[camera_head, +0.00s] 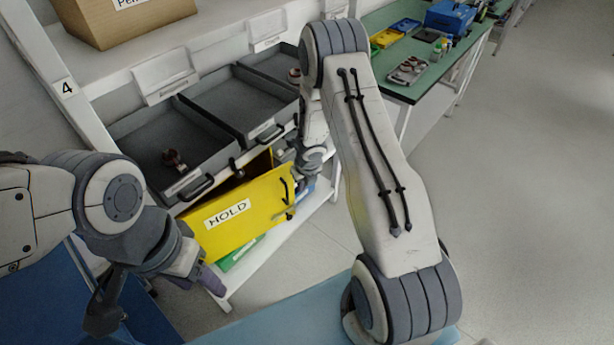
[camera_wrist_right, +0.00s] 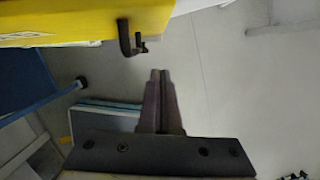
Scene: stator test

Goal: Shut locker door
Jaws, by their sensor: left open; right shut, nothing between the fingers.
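The yellow locker door (camera_head: 235,215) carries a "HOLD" label and stands ajar, with a dark gap visible behind its upper edge. Its black handle (camera_head: 288,192) is near the right end. In the right wrist view the yellow door (camera_wrist_right: 60,20) fills the upper left and the handle (camera_wrist_right: 128,40) hangs from its edge. My right gripper (camera_wrist_right: 159,74) is shut and empty, just below and to the right of the handle, apart from it. In the head view it is largely hidden by its own arm. My left gripper (camera_head: 198,282) is open, low in front of the door's left end.
Grey open drawers (camera_head: 165,150) sit above the locker, one holding a small part. A cardboard box (camera_head: 125,20) rests on the shelf. A green workbench (camera_head: 400,62) with tools stands at the back right. The floor at right is clear.

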